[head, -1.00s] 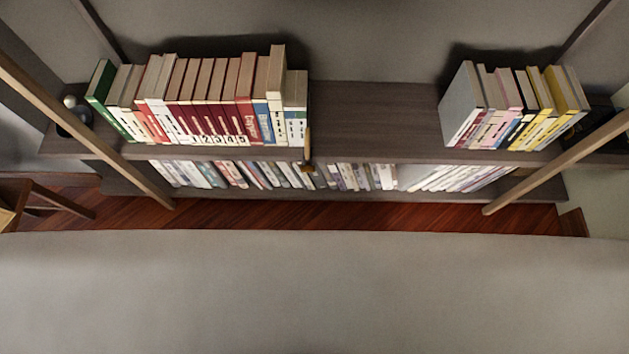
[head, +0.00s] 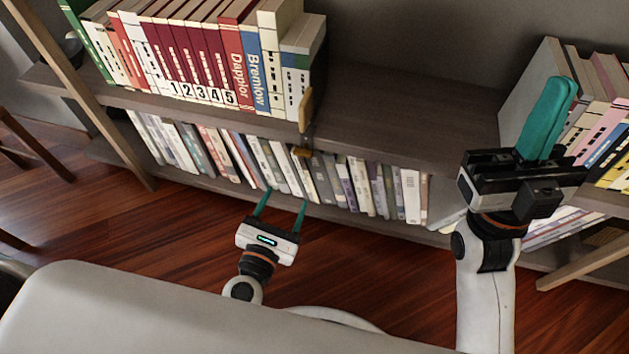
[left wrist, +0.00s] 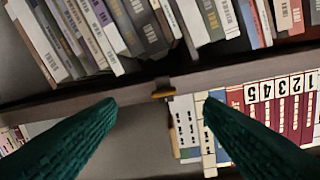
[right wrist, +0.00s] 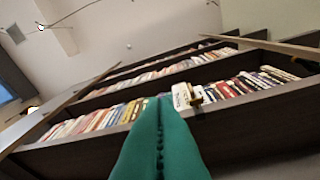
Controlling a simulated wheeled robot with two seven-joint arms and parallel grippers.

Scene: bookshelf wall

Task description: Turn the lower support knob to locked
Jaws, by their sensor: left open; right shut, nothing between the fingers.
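A small brass-coloured knob (head: 301,151) sits at the front edge of the shelf board, below an upright tan piece (head: 305,106) beside the last book of the upper row. I take it for the lower support knob; its lock setting is too small to tell. In the left wrist view the knob (left wrist: 162,94) lies between my open fingers, farther off and apart from them. My left gripper (head: 286,196) is open and empty, below the knob in front of the lower books. My right gripper (head: 560,84) is shut and empty, raised at the right before the upper shelf.
Upper-row books (head: 190,55) stand left of the tan piece, and more books (head: 600,105) stand at the right. The shelf board (head: 400,118) between them is bare. Lower books (head: 345,185) fill the shelf below. Slanted wooden posts (head: 75,95) flank the shelf. Red-brown floor (head: 180,235) lies in front.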

